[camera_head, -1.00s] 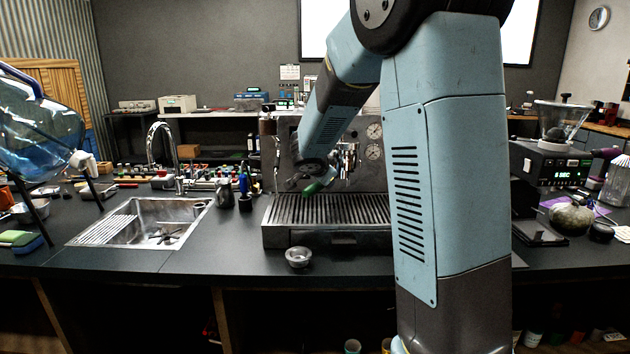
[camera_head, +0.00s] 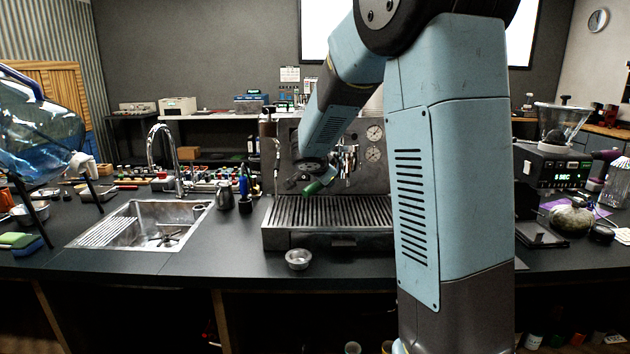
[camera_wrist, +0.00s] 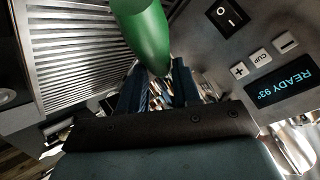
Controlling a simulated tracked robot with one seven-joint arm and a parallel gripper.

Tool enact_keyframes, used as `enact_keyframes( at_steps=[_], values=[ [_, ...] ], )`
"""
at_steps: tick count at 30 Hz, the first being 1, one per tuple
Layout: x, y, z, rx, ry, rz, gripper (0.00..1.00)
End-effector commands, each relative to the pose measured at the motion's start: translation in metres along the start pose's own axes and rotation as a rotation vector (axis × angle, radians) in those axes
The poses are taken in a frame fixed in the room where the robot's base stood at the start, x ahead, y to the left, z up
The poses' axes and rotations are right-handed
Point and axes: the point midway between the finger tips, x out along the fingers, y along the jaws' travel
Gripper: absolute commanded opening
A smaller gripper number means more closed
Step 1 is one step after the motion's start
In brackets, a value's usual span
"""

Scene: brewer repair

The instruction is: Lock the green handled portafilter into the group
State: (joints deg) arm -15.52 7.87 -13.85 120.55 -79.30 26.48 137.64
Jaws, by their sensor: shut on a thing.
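The green handled portafilter (camera_head: 321,184) is in front of the espresso machine (camera_head: 286,160), above its drip tray, with its handle tilted. The metal group (camera_head: 348,160) shows just behind and right of the handle. My gripper (camera_head: 306,181) is at the handle and shut on the portafilter. In the wrist view the green handle (camera_wrist: 146,32) reaches in from the top, with its tip near the dark fingers of my gripper (camera_wrist: 157,88). The portafilter's head and its fit to the group are not clear in either view.
The slatted drip tray (camera_head: 330,212) lies below. A small metal cup (camera_head: 298,259) stands in front of it. The machine's display (camera_wrist: 281,90) reads READY 93°. A sink (camera_head: 150,226) is to the left and a grinder (camera_head: 552,165) to the right.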

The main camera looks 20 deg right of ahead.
Motion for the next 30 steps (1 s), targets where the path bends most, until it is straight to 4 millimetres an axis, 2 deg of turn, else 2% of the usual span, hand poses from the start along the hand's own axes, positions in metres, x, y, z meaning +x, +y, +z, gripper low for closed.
enact_keyframes(
  at_steps=[30],
  values=[
    [-0.0049, -0.0039, -0.0056, 0.001, 0.001, -0.001, 0.00]
  ],
)
